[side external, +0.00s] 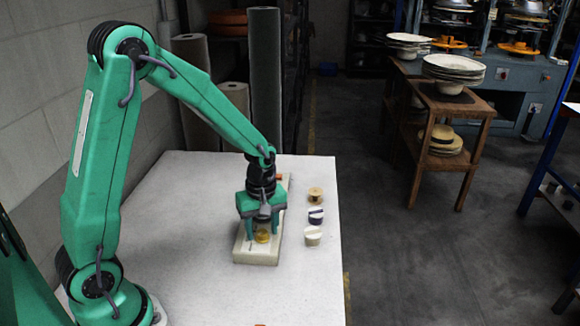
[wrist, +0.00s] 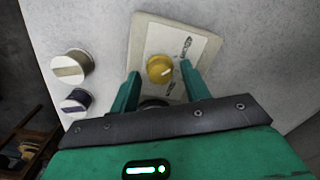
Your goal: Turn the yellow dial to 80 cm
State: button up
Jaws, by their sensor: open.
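The yellow dial (wrist: 160,69) sits on a pale panel (wrist: 140,28) with dark printed marks. The marks are too small to read. In the side external view the dial (side external: 262,236) shows near the front end of the panel (side external: 256,258), below my gripper. My gripper (wrist: 158,76) is open, with one finger on each side of the dial. A gap shows between the dial and the left finger; the right finger is closer to it, and I cannot tell whether it touches. A dark round thing on the panel is partly hidden behind my gripper in the wrist view.
Several spools stand right of the panel in the side external view: a tan one (side external: 315,195), a purple-banded one (side external: 316,215) and a cream one (side external: 312,236). The white table (side external: 185,225) is clear left of the panel. Its right edge lies just past the spools.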

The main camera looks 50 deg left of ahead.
jog(key=c, duration=1)
jog(key=shift+m, duration=0.5)
jog(key=m, duration=0.8)
jog(key=shift+d+m, duration=0.1)
jog(key=shift+m, duration=0.3)
jog(key=m, duration=0.5)
jog(key=shift+w+d+m+t, duration=0.1)
jog(key=shift+m+t, duration=0.2)
jog(key=m, duration=0.4)
jog(key=shift+m, duration=0.4)
